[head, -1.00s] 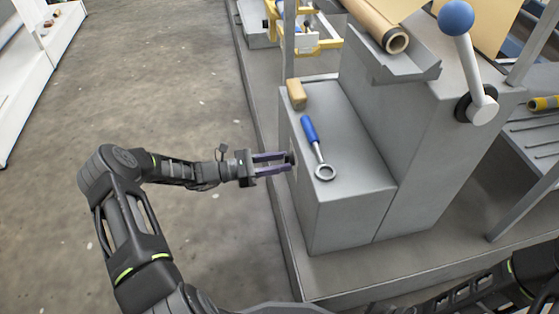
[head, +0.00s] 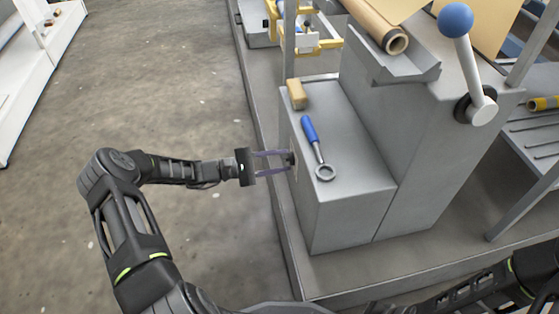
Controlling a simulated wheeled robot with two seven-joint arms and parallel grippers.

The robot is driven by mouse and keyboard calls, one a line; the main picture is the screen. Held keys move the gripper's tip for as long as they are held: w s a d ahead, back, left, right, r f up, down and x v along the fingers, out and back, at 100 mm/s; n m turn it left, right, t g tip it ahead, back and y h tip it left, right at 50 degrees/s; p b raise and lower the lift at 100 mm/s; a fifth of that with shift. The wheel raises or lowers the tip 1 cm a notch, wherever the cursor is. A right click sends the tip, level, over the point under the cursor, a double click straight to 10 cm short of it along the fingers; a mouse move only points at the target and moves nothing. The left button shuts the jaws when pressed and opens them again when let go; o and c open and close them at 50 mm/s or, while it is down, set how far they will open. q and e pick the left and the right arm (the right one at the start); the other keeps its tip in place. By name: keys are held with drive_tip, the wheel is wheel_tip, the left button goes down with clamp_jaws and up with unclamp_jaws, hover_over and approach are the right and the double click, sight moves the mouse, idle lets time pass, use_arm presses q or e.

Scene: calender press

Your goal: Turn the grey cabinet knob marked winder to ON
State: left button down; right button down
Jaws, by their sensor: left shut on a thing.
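The grey cabinet (head: 345,210) stands right of the picture's middle. My left gripper (head: 286,162) is at its left side face, with its fingers shut on a small dark knob (head: 291,158) there. The knob is mostly hidden by the fingers. Its marking and the position it points to cannot be read from this angle. My right arm (head: 480,290) shows at the lower right edge, but its gripper is out of view.
A blue-handled ring wrench (head: 312,138) and a tan block (head: 297,94) lie on the cabinet top. A lever with a blue ball (head: 456,18) stands on the taller housing. A cardboard roll (head: 380,27) lies behind. Open floor (head: 180,90) is at the left.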

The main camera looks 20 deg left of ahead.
use_arm(q)
drive_tip(key=shift+m, duration=0.3)
drive_tip(key=c, duration=1)
unclamp_jaws()
drive_tip(key=shift+o, duration=0.2)
drive_tip(key=p+v, duration=0.2)
drive_tip(key=v, duration=0.6)
